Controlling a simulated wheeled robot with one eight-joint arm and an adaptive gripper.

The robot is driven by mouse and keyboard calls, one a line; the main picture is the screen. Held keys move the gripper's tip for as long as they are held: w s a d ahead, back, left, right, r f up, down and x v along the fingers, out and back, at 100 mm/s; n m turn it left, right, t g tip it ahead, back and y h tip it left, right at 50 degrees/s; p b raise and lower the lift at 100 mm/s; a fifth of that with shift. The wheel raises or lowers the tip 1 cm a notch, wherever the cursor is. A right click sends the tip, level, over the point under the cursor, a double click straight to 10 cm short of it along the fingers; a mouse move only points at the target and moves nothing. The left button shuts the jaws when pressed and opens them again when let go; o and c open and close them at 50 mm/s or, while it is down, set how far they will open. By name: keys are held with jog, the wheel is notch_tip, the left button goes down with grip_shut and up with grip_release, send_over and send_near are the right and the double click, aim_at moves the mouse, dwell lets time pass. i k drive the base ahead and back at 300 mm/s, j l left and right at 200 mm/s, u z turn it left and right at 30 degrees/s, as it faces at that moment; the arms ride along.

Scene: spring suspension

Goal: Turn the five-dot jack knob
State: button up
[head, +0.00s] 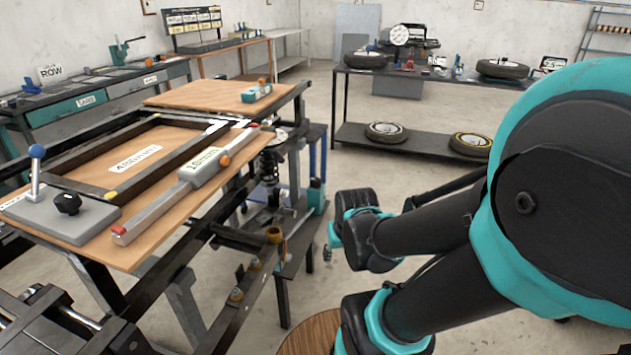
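No knob with five dots can be made out in the head view. A black knob (67,202) stands on a grey plate at the near left of the bench, beside a blue-balled lever (37,152); I see no dots on it. A teal upright part (316,196), possibly of a jack, stands beside the spring strut (269,165) under the frame. My arm reaches in from the right, and its far end is right of the frame. Only a small grey part (327,253), perhaps my gripper, shows there; its fingers cannot be made out.
A wooden-topped bench (170,240) with a dark metal frame and a grey bar marked 10mm (195,180) fills the left. A dark rack (420,140) with wheels stands at the back. Open floor lies between the rack and my arm.

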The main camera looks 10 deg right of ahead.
aim_at(314, 181)
jog(key=i+l+z, duration=0.35)
jog(key=i+l, duration=0.45)
